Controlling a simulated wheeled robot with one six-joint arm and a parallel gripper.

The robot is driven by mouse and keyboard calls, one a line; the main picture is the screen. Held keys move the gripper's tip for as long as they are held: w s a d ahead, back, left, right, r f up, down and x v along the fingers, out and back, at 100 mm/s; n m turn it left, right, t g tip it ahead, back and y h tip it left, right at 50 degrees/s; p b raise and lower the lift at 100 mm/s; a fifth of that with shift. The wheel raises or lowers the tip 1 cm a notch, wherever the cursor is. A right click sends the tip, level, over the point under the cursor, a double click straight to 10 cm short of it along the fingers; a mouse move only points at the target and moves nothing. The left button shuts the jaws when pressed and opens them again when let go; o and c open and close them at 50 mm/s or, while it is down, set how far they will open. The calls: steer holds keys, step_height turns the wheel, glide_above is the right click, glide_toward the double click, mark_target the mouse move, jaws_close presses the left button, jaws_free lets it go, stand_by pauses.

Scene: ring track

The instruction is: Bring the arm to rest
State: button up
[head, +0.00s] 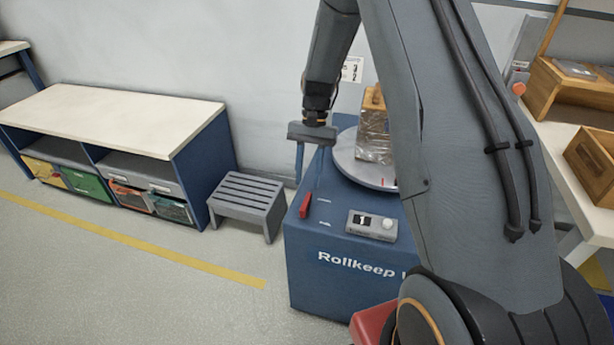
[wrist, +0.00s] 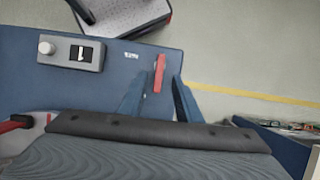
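My gripper (head: 308,184) hangs pointing down over the left part of the blue machine (head: 330,262) marked "Rollkeep". Its two blue fingers are apart with nothing between them in the head view. The fingers also show in the wrist view (wrist: 164,78), apart. A red lever (head: 305,205) on the machine's top lies just below the fingertips; in the wrist view the red lever (wrist: 159,73) appears between them. My arm is raised and bent, reaching from the right foreground.
A round turntable (head: 345,166) on the machine carries a film-wrapped box (head: 374,140). A control box (head: 371,225) with a knob sits in front. A grey step stool (head: 246,204) and white-topped bench (head: 110,115) stand left. A shelf table (head: 572,160) stands right. Floor at front left is clear.

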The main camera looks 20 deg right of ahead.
steer(key=s+r+n+t+h, duration=0.1)
steer(key=s+r+n, duration=0.1)
steer(key=s+r, duration=0.2)
steer(key=s+r+n+t+p, duration=0.1)
steer(key=s+r, duration=0.4)
steer(key=s, duration=0.6)
steer(key=s+r+n+t+h, duration=0.1)
steer(key=s+r+n, duration=0.2)
steer(key=s, duration=0.5)
steer(key=shift+s+a+r+n+t+h, duration=0.25)
steer(key=shift+a+r+t, duration=0.2)
steer(key=shift+r, duration=0.45)
